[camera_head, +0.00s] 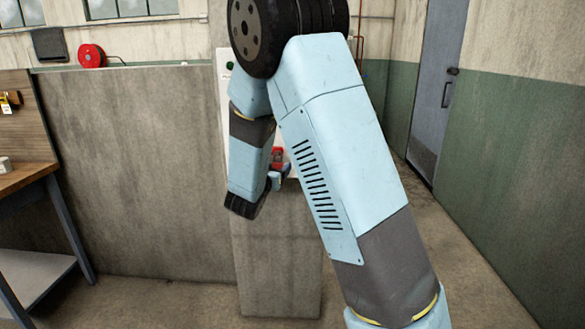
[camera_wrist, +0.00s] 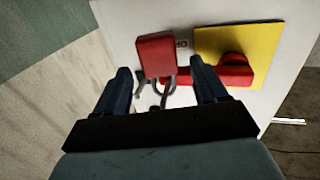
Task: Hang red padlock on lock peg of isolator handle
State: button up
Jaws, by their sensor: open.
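In the wrist view the red padlock (camera_wrist: 156,54) is at the white panel, its body toward the top of the picture and its grey shackle (camera_wrist: 172,88) toward my palm. The isolator's red handle (camera_wrist: 234,76) lies over a yellow plate (camera_wrist: 262,42), just right of the padlock. The shackle is close to grey metal by the handle's left end; I cannot tell whether it is around the peg. My gripper (camera_wrist: 160,68) is open, one finger on each side of the padlock, with gaps visible. In the head view my arm hides most of this; a small red part (camera_head: 278,154) shows beside my gripper.
The white panel (camera_head: 223,100) stands above a concrete pedestal (camera_head: 275,260) against a low grey wall (camera_head: 130,160). A wooden workbench (camera_head: 22,178) is at the left. A grey door (camera_head: 440,90) is at the right. Floor to the right is clear.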

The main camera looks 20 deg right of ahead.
jog(key=v, duration=1.4)
notch_tip(320, 180, up, 9)
jog(key=s+d+n+g+y, duration=0.2)
jog(key=s+n+g+y, duration=0.15)
jog(key=y, duration=0.85)
jog(key=s+d+n+g+h, duration=0.1)
jog(key=s+d+g, duration=0.2)
jog(key=s, duration=0.8)
jog(key=s+d+r+n+g+h, duration=0.1)
jog(key=s+d+n+g, duration=0.1)
jog(key=s+d, duration=0.6)
jog(key=s+g, duration=0.1)
jog(key=s, duration=0.3)
jog(key=shift+s+d+r, duration=0.2)
jog(key=shift+s+r, duration=0.1)
jog(key=shift+r, duration=0.05)
jog(key=shift+a, duration=0.1)
